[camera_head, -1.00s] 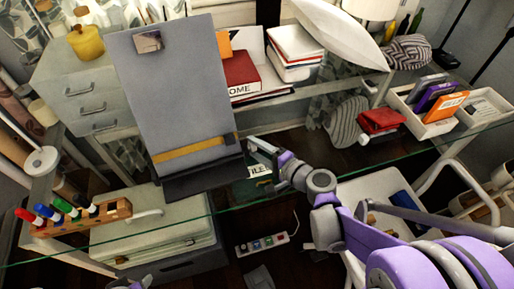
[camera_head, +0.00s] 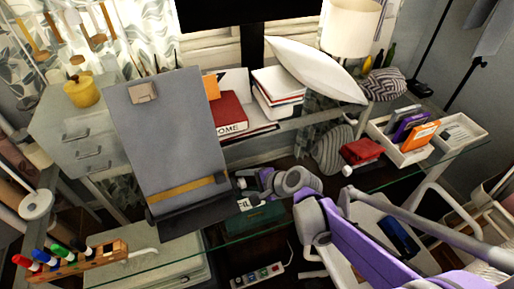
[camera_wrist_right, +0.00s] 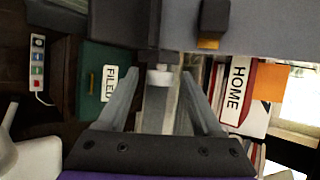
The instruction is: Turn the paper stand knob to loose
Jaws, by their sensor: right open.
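The paper stand (camera_head: 170,140) is a tilted grey board with a clip at its top and a yellow strip low down, standing on the glass desk. My right gripper (camera_head: 243,181) is at the lower right edge of the stand, its fingertips partly hidden there. In the right wrist view, its two fingers are apart, with a small pale knob (camera_wrist_right: 160,77) on a dark bracket between or just beyond their tips. I cannot tell whether the fingers touch the knob. My left gripper is out of view.
A marker rack (camera_head: 75,262) stands at the front left. Books, including a red one (camera_head: 229,112), are behind the stand. A white tray (camera_head: 412,155) of boxes is to the right. A green FILED box (camera_wrist_right: 103,85) and a power strip (camera_head: 257,275) are below the glass.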

